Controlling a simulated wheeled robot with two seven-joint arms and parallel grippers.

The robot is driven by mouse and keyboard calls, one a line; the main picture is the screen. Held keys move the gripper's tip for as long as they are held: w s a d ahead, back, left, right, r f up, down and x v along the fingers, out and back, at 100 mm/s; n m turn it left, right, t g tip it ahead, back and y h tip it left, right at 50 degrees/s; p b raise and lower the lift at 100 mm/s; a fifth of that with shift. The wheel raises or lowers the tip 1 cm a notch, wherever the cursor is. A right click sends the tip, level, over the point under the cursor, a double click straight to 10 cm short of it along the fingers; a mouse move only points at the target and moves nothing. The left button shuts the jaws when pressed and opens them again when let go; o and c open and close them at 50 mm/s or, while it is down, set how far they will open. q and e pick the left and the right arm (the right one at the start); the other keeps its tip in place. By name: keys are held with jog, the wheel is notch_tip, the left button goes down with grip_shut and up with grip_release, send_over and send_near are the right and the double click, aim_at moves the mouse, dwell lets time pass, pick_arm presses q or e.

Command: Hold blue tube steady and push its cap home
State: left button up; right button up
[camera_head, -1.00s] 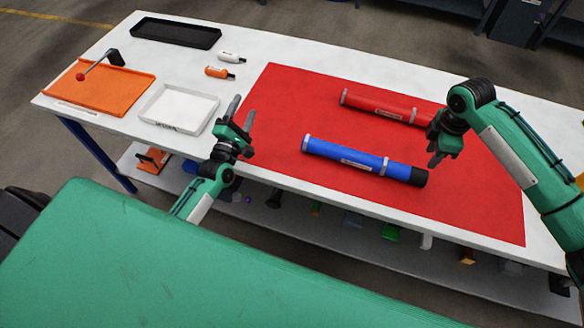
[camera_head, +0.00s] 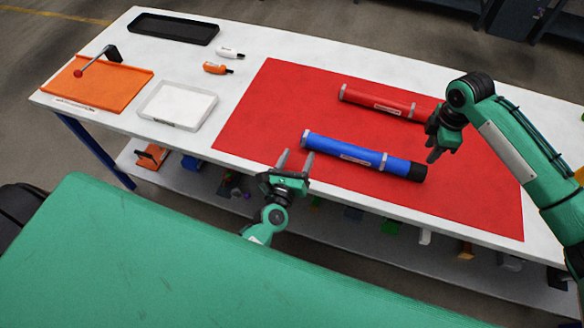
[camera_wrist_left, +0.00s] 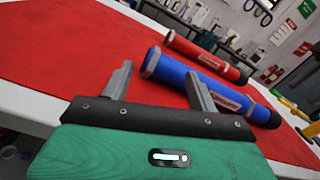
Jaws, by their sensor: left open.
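The blue tube (camera_head: 345,150) lies on the red mat (camera_head: 262,105), with a grey ring near each end and a black cap (camera_head: 406,169) at its right end. It also shows in the left wrist view (camera_wrist_left: 183,72), beyond my fingers, with its black end (camera_wrist_left: 262,115) at the right. My left gripper (camera_head: 295,162) is open and empty, at the front edge of the table, short of the tube's left end. My right gripper (camera_head: 435,156) hangs above the mat near the cap, apart from it; its fingers look close together and I cannot tell their opening.
A red tube (camera_head: 385,103) lies behind the blue one. At the left are a white tray (camera_head: 150,114), an orange tray (camera_head: 120,85) and a black tray (camera_head: 170,28). Two small bottles, white (camera_head: 229,53) and orange (camera_head: 216,69), lie between. The mat's left part is clear.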

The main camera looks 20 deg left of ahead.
aim_at(306, 139)
pick_arm(q)
jog(key=w, duration=0.9)
jog(key=shift+w, duration=0.25)
